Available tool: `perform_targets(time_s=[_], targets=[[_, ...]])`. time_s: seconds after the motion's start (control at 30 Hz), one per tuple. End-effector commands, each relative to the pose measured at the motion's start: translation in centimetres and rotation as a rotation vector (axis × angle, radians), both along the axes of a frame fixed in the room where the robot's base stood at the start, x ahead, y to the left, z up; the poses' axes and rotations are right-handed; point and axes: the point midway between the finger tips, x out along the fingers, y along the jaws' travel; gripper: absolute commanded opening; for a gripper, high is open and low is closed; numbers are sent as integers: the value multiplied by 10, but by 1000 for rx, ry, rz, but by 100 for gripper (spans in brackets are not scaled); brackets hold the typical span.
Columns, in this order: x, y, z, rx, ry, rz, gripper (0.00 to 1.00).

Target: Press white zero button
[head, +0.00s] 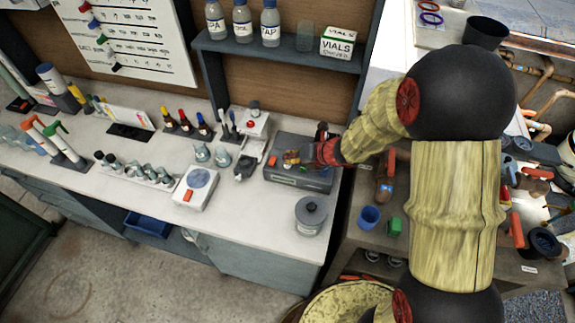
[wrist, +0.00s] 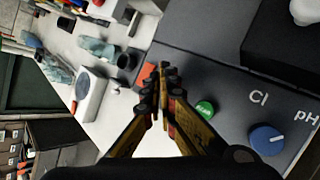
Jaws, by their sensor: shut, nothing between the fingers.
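My gripper (head: 292,158) is shut and empty over the grey tester box (head: 322,180) at the right end of the bench. In the wrist view its closed fingertips (wrist: 164,72) point over the left part of the grey box (wrist: 215,75). An orange button (wrist: 149,74) lies just behind the fingertips, and a green button (wrist: 205,109) is to their right. A blue knob (wrist: 266,139) stands by the letters "Cl" and "pH". I cannot make out a white zero button; the fingers hide part of the panel. Touch between fingertips and panel cannot be told.
A white scale (head: 207,198) with an orange button stands left of the box. Small flasks (head: 201,153) and a black-topped white device (head: 254,124) are close behind. A shelf (head: 285,54) with bottles hangs above.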

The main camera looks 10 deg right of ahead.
Motion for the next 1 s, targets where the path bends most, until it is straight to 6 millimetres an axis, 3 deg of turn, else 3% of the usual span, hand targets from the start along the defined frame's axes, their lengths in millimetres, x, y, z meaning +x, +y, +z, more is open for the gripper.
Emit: perform_targets(time_s=[1.0], targets=[[0,0,-7,0,0,0,0]])
